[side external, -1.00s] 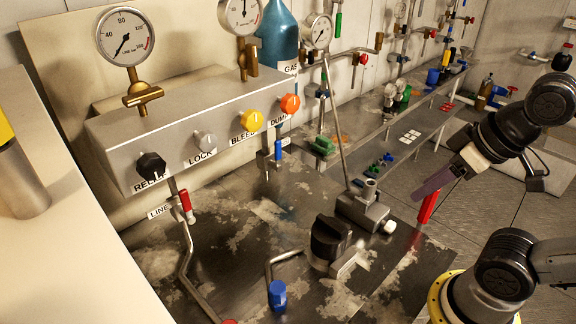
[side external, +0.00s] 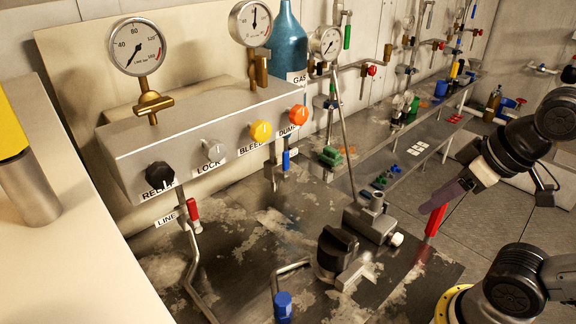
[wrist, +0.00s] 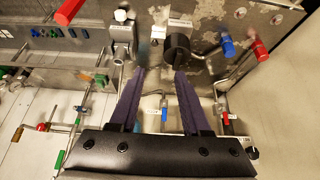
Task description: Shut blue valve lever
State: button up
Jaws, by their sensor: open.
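A blue valve lever (side external: 286,160) hangs upright on a thin pipe below the panel's DUMP label. In the wrist view a blue lever (wrist: 166,116) shows beyond the gap between my fingers. A second blue handle (side external: 283,306) sits on a bent pipe at the front edge; it also shows in the wrist view (wrist: 228,46). Which blue handle the task means, I cannot tell. My gripper (side external: 436,207) is at the right, beside a red handle and well apart from both blue handles. In the wrist view my gripper (wrist: 160,72) has two purple fingers spread with nothing between them.
A black knob (side external: 337,247) and a grey block valve (side external: 370,222) stand on the stained metal deck. A thin rod rises from the block. A red handle (side external: 436,219) is close to my fingers. The grey panel (side external: 215,120) carries several knobs and gauges.

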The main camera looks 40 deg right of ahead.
aim_at(288, 157)
jog(key=shift+o, duration=0.4)
jog(key=w+r+m+t, duration=0.1)
jog(key=w+r+t, duration=0.3)
jog(key=w+t, duration=0.5)
jog(key=w+r+m+t, duration=0.1)
jog(key=w+r+t, duration=0.3)
jog(key=w, duration=0.8)
jog(key=a+f+n, duration=0.2)
jog(key=a+f, duration=0.2)
jog(key=f, duration=1.1)
jog(key=shift+g, duration=0.3)
jog(key=w, duration=1.2)
jog(key=shift+w+r, duration=0.2)
jog(key=shift+w, duration=0.2)
grip_shut()
